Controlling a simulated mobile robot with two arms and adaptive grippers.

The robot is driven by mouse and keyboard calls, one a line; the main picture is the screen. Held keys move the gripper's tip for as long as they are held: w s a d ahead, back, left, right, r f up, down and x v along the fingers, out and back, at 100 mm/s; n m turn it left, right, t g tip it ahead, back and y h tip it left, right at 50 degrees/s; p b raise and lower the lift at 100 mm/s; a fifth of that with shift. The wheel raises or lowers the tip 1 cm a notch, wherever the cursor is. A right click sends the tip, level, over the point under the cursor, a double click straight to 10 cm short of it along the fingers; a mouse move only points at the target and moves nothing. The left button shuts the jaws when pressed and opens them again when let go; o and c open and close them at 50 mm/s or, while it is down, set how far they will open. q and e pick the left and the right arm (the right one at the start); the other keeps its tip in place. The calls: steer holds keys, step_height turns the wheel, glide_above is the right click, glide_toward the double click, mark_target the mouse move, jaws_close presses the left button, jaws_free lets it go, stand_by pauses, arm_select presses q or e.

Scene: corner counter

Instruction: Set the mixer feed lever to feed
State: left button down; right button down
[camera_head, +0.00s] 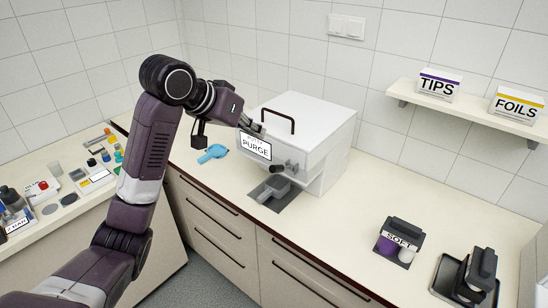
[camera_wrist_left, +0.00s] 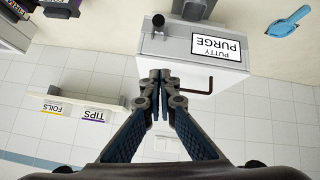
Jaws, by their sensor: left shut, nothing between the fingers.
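The mixer is a white box (camera_head: 322,150) on the counter, with a black bar handle (camera_head: 279,112) on its lid and a label (camera_head: 256,147) reading PURGE. In the left wrist view the box appears upside down, and its label (camera_wrist_left: 216,46) reads PUTTY PURGE. Dark fittings (camera_head: 279,168) stick out low on its front; a round black knob (camera_wrist_left: 158,20) shows beside the label in the wrist view. I cannot tell for sure which part is the feed lever. My left gripper (camera_head: 259,130) is shut and empty, near the front upper edge above the label. Its fingertips (camera_wrist_left: 160,77) show closed together. My right gripper is not in view.
A grey scoop-like tray (camera_head: 270,187) sits below the front fittings. A blue scoop (camera_head: 213,153) lies left of the box. A SOFT holder (camera_head: 399,242) and a black device (camera_head: 470,278) stand at right. A shelf (camera_head: 465,112) holds TIPS and FOILS boxes.

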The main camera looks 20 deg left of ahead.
arm_select(q)
steer(key=shift+w+f, duration=0.1)
steer(key=p, duration=0.5)
glide_above(282, 168)
steer(key=a, duration=0.2)
step_height(282, 168, down, 9)
steer(key=shift+s+f+p, duration=0.4)
steer(key=shift+s, duration=0.1)
steer(key=shift+f, duration=0.2)
